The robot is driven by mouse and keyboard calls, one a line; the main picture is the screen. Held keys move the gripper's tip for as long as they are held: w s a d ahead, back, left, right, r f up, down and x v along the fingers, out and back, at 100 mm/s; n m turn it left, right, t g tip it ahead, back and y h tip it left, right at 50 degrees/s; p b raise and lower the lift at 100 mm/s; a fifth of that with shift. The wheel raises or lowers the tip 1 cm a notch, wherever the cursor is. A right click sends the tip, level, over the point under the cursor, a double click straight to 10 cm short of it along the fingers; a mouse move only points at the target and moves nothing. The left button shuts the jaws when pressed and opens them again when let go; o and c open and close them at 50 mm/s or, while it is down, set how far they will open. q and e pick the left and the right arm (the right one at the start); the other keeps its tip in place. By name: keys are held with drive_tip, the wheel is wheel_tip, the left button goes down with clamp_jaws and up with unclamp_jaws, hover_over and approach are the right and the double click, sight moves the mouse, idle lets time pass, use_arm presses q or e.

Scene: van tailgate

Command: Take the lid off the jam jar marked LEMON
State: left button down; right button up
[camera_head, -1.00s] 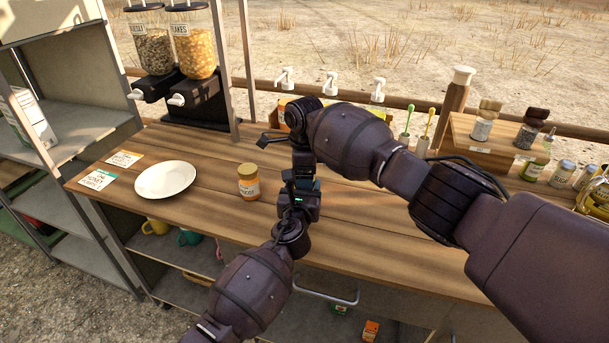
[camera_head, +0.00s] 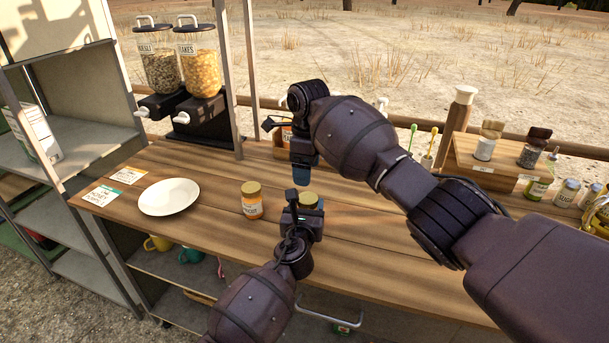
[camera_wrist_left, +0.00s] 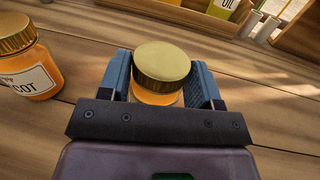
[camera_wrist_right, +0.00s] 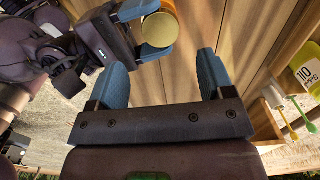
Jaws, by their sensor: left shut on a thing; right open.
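A jar with a gold lid (camera_head: 308,200) is held in my left gripper (camera_head: 303,216) above the counter's front part. In the left wrist view the blue fingers stand on both sides of its orange body (camera_wrist_left: 156,98), and the gold lid sits on top. Its label is hidden. My right gripper (camera_head: 305,178) is open and empty just above this jar; in the right wrist view the jar's lid (camera_wrist_right: 159,30) lies beyond the fingers, apart from them. A second orange jar (camera_head: 252,205) with a gold lid stands left on the counter; its label partly reads "COT" in the left wrist view (camera_wrist_left: 27,72).
A white plate (camera_head: 168,197) and two cards (camera_head: 100,195) lie on the counter's left. Cereal dispensers (camera_head: 199,75) stand behind. A wooden riser (camera_head: 480,172) with jars and bottles is at the right. Bare counter lies between the plate and the standing jar.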

sight(308, 197)
drive_tip(key=shift+d+f+m, duration=0.15)
drive_tip(key=shift+f+m, duration=0.15)
drive_tip(key=shift+f, duration=3.75)
drive_tip(key=c, duration=0.9)
drive_tip(key=shift+n, duration=1.7)
drive_tip(key=o, duration=1)
